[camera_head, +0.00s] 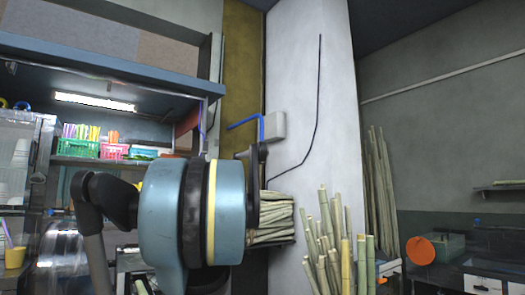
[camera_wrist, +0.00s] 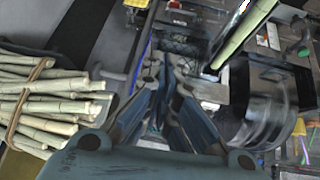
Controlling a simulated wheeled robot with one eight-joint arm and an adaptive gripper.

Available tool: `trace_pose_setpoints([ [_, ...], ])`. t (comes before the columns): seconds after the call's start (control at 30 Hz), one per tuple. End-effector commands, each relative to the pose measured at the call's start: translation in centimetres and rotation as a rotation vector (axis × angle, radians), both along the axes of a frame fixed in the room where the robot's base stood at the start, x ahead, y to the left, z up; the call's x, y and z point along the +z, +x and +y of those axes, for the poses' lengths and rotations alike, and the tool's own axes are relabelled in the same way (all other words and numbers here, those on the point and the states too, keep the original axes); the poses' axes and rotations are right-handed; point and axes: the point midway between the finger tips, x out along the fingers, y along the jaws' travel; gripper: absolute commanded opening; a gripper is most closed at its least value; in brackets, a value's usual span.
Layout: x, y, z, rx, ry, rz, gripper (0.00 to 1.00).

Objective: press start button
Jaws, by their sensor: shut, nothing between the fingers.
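My gripper (camera_wrist: 166,68) shows in the wrist view with its dark blue-grey fingers shut and nothing between them. It points toward the press machine (camera_wrist: 235,105), a metal body with a dark round housing at right. A green sugarcane stalk (camera_wrist: 245,34) slants at the machine's top right. A small round green part (camera_wrist: 303,52) shows at the right edge; I cannot tell whether it is the start button. In the head view my blue arm hides most of the machine area, and I cannot make out the fingertips or a button there.
Bundled cane (camera_wrist: 50,105) lies close at left in the wrist view; a stacked bundle (camera_head: 272,218) shows right of my arm in the head view. Upright canes (camera_head: 330,245) stand further right. A shelf holds a green basket (camera_head: 80,149) and a pink basket (camera_head: 114,151).

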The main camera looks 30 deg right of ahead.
Motion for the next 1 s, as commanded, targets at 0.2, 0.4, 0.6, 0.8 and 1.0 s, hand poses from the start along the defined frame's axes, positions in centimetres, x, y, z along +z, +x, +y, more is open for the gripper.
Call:
trace_pose_setpoints([
  [0.2, 9.4, 5.3, -6.6, -0.042, -0.063, -0.113, 0.0],
  [0.4, 17.6, 8.9, -13.6, -0.089, -0.141, -0.212, 0.0],
  [0.6, 25.5, 11.0, -21.4, -0.148, -0.238, -0.303, 0.0],
  [0.8, 32.8, 11.4, -29.8, -0.22, -0.355, -0.382, 0.0],
  [1.0, 38.1, 10.3, -36.5, -0.286, -0.462, -0.434, 0.0],
])
